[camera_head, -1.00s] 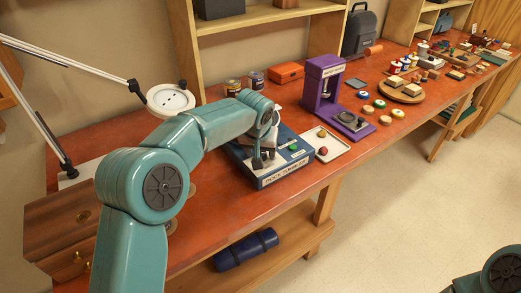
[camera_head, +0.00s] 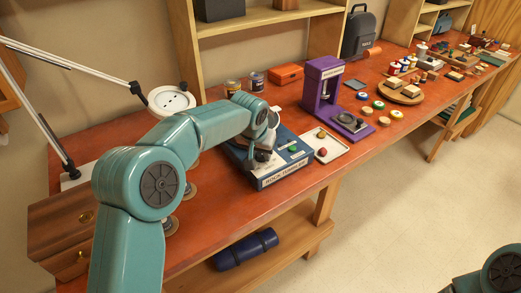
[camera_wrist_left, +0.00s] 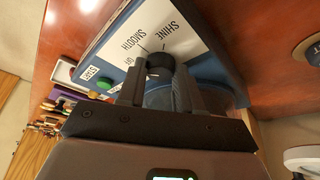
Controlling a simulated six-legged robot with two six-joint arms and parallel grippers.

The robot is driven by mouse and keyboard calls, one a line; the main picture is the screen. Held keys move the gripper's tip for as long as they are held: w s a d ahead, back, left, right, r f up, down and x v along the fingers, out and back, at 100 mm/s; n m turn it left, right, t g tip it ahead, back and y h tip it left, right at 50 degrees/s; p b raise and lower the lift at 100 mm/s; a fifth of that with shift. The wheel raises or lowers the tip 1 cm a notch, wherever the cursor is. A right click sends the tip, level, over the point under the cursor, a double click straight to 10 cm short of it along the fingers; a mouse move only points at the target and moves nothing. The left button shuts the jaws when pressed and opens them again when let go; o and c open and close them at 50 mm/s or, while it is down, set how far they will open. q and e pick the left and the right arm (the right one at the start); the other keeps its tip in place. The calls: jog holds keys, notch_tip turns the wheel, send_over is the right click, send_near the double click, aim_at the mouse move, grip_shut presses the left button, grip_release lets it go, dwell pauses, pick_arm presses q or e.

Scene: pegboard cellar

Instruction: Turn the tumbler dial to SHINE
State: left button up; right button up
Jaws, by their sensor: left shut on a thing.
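The rock tumbler (camera_head: 284,175) is a blue box with a front name label, standing on the orange-red bench. Its black dial (camera_wrist_left: 160,63) sits on a white plate printed SHINE, SMOOTH and a partly hidden third word. Ticks run from the dial toward SHINE and SMOOTH; I cannot tell which one its pointer meets. My left gripper (camera_wrist_left: 160,82) is shut on the dial, one finger on each side. In the head view my left gripper (camera_head: 262,153) is at the tumbler's top, partly hidden by its wrist. My right gripper is not in view.
A green button (camera_head: 293,149) marked START sits on the tumbler beside the dial plate. A white tray (camera_head: 333,152) with small stones lies just right of it. A purple press (camera_head: 320,92) stands behind. A white lamp (camera_head: 170,101) hangs at the left.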

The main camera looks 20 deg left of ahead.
pick_arm(q)
jog(key=m+p, duration=0.1)
jog(key=m+h+p, duration=0.1)
jog(key=m, duration=0.1)
jog(key=shift+a+r+m, duration=0.15)
jog(key=shift+m, duration=0.15)
jog(key=m+g+h+p, duration=0.1)
jog(key=m+p, duration=0.1)
jog(key=m, duration=0.1)
jog(key=shift+w+a+m+h, duration=0.1)
jog(key=shift+m+h, duration=0.2)
jog(key=shift+h, duration=0.1)
jog(key=m+h+p, duration=0.1)
jog(key=m+p, duration=0.1)
jog(key=m, duration=0.1)
jog(key=shift+w+g, duration=0.1)
jog(key=shift+g, duration=0.3)
jog(key=shift+a+m+g+p, duration=0.15)
jog(key=shift+m+g+p, duration=0.65)
jog(key=shift+m, duration=0.9)
jog(key=shift+f, duration=0.2)
jog(key=o, duration=1)
jog(key=shift+o, duration=0.2)
jog(key=shift+r, duration=0.1)
jog(key=shift+w, duration=0.1)
